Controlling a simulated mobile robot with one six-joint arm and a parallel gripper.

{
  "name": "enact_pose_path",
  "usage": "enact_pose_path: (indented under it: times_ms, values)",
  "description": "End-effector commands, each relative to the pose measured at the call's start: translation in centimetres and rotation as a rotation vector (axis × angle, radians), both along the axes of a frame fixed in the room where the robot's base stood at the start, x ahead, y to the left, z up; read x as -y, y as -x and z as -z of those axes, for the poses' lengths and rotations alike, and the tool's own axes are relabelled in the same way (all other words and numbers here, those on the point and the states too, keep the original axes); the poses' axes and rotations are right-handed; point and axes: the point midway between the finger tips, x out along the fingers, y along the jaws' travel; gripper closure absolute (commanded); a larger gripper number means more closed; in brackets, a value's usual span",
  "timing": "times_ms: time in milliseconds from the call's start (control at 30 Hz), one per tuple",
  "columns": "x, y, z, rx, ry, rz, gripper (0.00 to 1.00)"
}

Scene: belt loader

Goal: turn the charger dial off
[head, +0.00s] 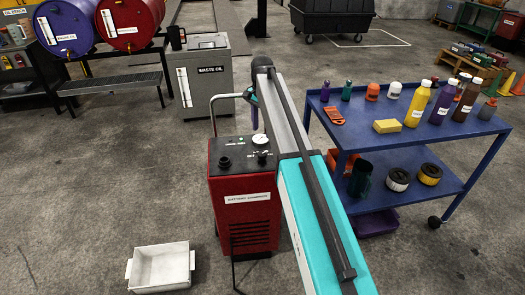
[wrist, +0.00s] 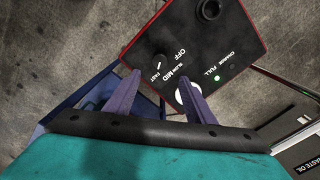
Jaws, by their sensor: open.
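The red battery charger (head: 245,205) stands on the floor under my arm in the head view. Its black top panel (wrist: 200,45) fills the upper middle of the wrist view. The black charger dial (wrist: 158,61) sits near the panel's left edge, with OFF, SLOW, MID and FAST printed around it. A white mark shows on the dial, but I cannot tell for sure which label it points to. My gripper (wrist: 158,78) is open and empty, its two purple fingers spread either side of the dial's near side. Contact cannot be told.
A white round gauge (wrist: 187,94) is partly behind the right finger. A lit green lamp (wrist: 217,78) and a black post (wrist: 208,9) are on the panel. A blue cart (head: 310,98) with bottles stands right, a waste oil bin (head: 207,95) behind, a white tray (head: 160,268) front left.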

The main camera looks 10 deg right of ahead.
Motion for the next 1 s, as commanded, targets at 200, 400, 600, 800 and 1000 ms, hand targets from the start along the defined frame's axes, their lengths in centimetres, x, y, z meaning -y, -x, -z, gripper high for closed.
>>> enact_pose_path:
  times_ms: [200,400,600,800,1000]
  values:
    - [0.0,0.1,2.8,-0.002,0.000,0.001,0.51]
    - [0.1,0.1,5.5,-0.001,0.000,0.001,0.51]
    - [0.1,0.1,8.1,-0.001,0.000,0.001,0.51]
    - [0.1,0.1,10.4,0.000,0.000,0.002,0.51]
    - [0.2,0.1,11.6,0.000,0.000,0.002,0.51]
